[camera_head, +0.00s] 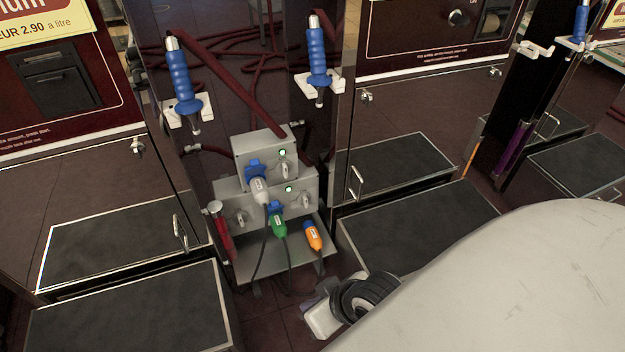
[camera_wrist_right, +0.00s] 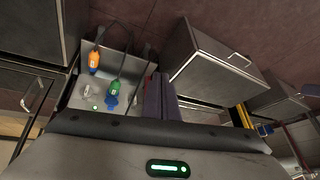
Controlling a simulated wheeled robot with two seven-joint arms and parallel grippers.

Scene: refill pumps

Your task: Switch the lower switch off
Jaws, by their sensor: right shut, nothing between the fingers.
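The lower switch (camera_head: 305,204) is a grey rotary knob on the right of the lower grey box (camera_head: 227,204). A green lamp (camera_head: 288,189) glows above it. A green plug (camera_head: 279,227) sits in the blue socket beside it. In the right wrist view, upside down, the same switch (camera_wrist_right: 84,91) shows left of the green plug (camera_wrist_right: 115,88), with its lamp (camera_wrist_right: 95,107) lit. My right gripper (camera_wrist_right: 161,82) is shut and empty, apart from the switch. In the head view its wrist shows low in the middle; its fingertips are unclear. My left gripper is out of view.
The upper box (camera_head: 245,150) has its own switch (camera_head: 283,167), lit lamp and a grey plug (camera_head: 260,191). An orange plug (camera_head: 313,236) stands at the shelf (camera_head: 265,268), cables hanging. Blue-handled nozzles (camera_head: 180,80) hang above. Dark step boxes (camera_head: 400,165) flank the boxes.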

